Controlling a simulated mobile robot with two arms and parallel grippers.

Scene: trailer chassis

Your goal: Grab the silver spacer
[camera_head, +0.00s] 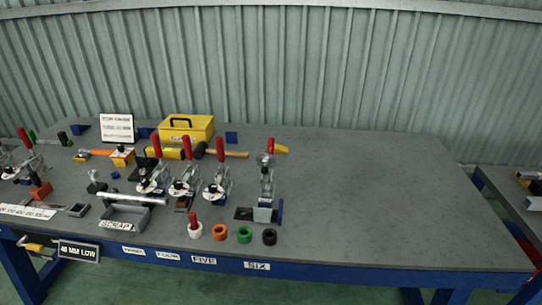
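None of these looks silver. Neither of my grippers is in view.
Several toggle clamps with red handles, such as one (221,188) behind the rings, crowd the left half. The right half of the workbench (385,200) is clear.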

